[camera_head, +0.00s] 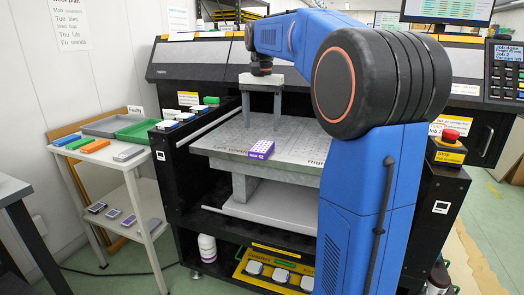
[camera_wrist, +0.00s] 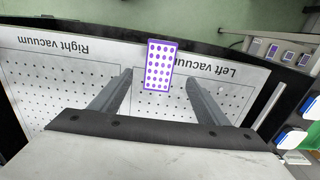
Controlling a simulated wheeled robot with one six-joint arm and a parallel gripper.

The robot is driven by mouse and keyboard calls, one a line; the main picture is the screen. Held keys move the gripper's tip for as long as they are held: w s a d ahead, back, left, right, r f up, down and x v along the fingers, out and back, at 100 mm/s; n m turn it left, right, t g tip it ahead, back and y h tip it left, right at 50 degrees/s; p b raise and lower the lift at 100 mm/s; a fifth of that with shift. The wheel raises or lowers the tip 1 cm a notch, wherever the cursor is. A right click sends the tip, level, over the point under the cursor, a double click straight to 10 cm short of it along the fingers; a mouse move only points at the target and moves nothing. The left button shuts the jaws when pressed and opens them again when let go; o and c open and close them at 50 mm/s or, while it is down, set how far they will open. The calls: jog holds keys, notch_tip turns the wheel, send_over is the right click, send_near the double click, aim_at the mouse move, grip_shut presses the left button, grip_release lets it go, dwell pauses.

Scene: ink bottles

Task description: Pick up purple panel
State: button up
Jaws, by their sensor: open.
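The purple panel (camera_head: 260,149) lies near the front edge of the printer's grey bed (camera_head: 222,140) in the head view. It is a small rectangle with a purple border and rows of purple dots on white. It also shows in the wrist view (camera_wrist: 160,65), near the bed's edge and partly covering the "Left vacuum" lettering. My gripper (camera_head: 262,121) is open and empty above the bed. In the wrist view its two fingers (camera_wrist: 158,82) are spread wide, with the panel between and beyond their tips.
A white side trolley (camera_head: 97,165) at left holds coloured trays and blocks above and small purple-topped pieces (camera_head: 113,214) below. A red stop button (camera_head: 451,135) sits at right. The bed around the panel is clear.

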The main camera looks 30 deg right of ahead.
aim_at(262, 146)
jog(key=shift+d+f, duration=0.15)
jog(key=shift+f, duration=3.65)
jog(key=c, duration=1.2)
jog(key=shift+w+r, duration=0.1)
jog(key=shift+c, duration=0.2)
